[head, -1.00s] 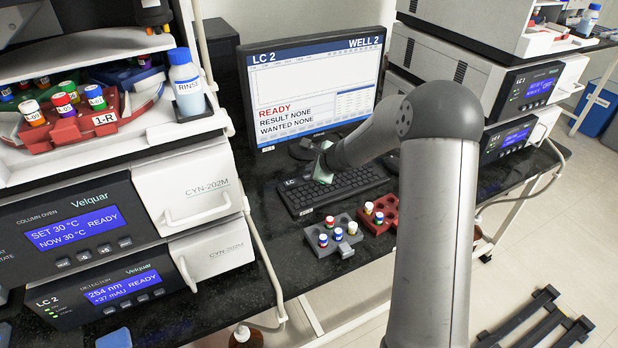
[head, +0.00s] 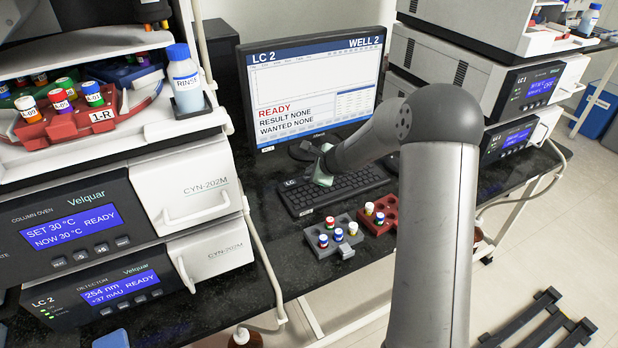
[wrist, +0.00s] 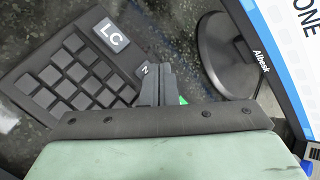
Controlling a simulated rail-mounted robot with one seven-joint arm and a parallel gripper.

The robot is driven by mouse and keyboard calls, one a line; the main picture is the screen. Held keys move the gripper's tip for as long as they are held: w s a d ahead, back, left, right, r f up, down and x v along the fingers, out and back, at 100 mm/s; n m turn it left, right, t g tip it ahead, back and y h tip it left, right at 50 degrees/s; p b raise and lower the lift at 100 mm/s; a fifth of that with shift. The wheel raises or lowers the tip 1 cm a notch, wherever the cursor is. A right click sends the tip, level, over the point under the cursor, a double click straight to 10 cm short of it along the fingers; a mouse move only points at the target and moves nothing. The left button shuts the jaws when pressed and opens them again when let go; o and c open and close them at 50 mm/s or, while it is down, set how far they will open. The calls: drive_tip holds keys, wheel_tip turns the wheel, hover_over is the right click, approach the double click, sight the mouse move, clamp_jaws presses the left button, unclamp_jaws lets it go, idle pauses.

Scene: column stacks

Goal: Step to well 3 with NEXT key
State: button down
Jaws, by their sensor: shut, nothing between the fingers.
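The monitor (head: 318,78) in the head view reads LC 2, WELL 2, READY, RESULT NONE, WANTED NONE. The black keyboard (head: 345,186) lies on the bench below it and also shows in the wrist view (wrist: 68,75) with a white LC label (wrist: 112,36). My gripper (wrist: 165,68) is shut and empty, its fingertips over the keyboard end nearest the monitor stand. A small key label starting with N (wrist: 145,70) shows right beside the fingertips, which hide the rest of it. I cannot tell whether the fingertips touch the key. In the head view my gripper (head: 321,178) is at the keyboard's back edge.
A grey vial rack (head: 322,247) and a red vial rack (head: 378,222) stand in front of the keyboard. The monitor stand (wrist: 222,55) is close right of the fingers in the wrist view. Instruments stand at left, with a RINSE bottle (head: 186,85), and at right.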

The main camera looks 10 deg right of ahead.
drive_tip(key=shift+f, duration=0.2)
idle(0.5)
drive_tip(key=shift+r+p, duration=0.45)
drive_tip(key=shift+r, duration=0.4)
wheel_tip(320, 180, up, 5)
drive_tip(key=p, duration=0.4)
idle(0.9)
idle(0.7)
